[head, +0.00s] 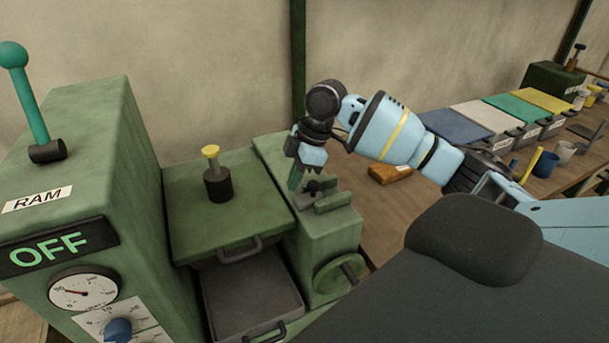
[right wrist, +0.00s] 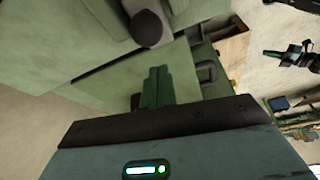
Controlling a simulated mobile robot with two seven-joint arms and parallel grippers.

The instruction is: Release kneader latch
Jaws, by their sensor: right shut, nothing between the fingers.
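The kneader is a green machine with a lidded chamber (head: 225,203) and a green side block (head: 335,232). On top of that block is a small latch-like fitting (head: 325,200) with green cheeks and a dark knob. My right gripper (head: 296,180) is over the back left of this fitting, its green fingers shut and empty. I cannot tell whether they touch it. In the right wrist view the shut fingers (right wrist: 156,88) point at green machine surfaces. A small dark gripper-like shape (right wrist: 285,55) there is probably my left gripper; its jaws are too small to judge.
A tall green cabinet (head: 125,150) with a RAM lever (head: 27,100), a lit OFF sign (head: 48,250) and a gauge stands left. A black weight with a yellow top (head: 216,180) rises from the lid. A grey tray (head: 250,298) is below. Colored bins (head: 490,115) line the bench.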

